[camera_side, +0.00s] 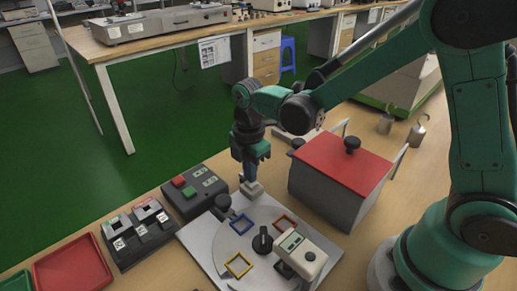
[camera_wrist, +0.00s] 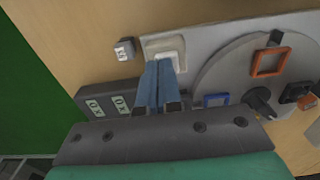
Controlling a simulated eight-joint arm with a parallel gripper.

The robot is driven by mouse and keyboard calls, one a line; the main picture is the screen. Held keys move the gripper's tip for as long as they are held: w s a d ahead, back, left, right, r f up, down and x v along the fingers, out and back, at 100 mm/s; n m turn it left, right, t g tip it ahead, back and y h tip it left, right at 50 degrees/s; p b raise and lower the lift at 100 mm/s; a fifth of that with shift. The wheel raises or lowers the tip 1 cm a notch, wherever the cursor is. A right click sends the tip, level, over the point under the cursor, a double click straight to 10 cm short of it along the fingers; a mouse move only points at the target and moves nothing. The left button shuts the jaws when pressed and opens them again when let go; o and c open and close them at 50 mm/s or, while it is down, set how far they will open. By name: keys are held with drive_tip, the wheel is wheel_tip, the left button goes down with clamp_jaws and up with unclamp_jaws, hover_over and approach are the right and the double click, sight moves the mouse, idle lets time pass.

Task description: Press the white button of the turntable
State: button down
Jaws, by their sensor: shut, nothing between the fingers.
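The turntable is a pale grey plate (camera_side: 207,241) with a round disc, a black centre knob (camera_side: 262,240) and coloured square frames; the wrist view shows part of its disc (camera_wrist: 235,75). The white button (camera_side: 252,190) is a pale raised block at the plate's far corner, and it also shows in the wrist view (camera_wrist: 166,42). My gripper (camera_side: 249,179) points down right over the button, its blue fingers shut and empty. In the wrist view the fingertips (camera_wrist: 163,62) overlap the button's near edge. I cannot tell whether they touch it.
A grey box with a red lid (camera_side: 345,157) stands to the right. A dark control box (camera_side: 196,193) with red and green buttons, a black switch unit (camera_side: 138,233) and a red tray (camera_side: 72,270) lie left. A white display device (camera_side: 300,256) stands at the turntable's near side.

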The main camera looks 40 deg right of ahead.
drive_tip(key=shift+f, duration=0.9)
wheel_tip(320, 180, up, 15)
drive_tip(key=shift+f, duration=0.2)
idle(0.6)
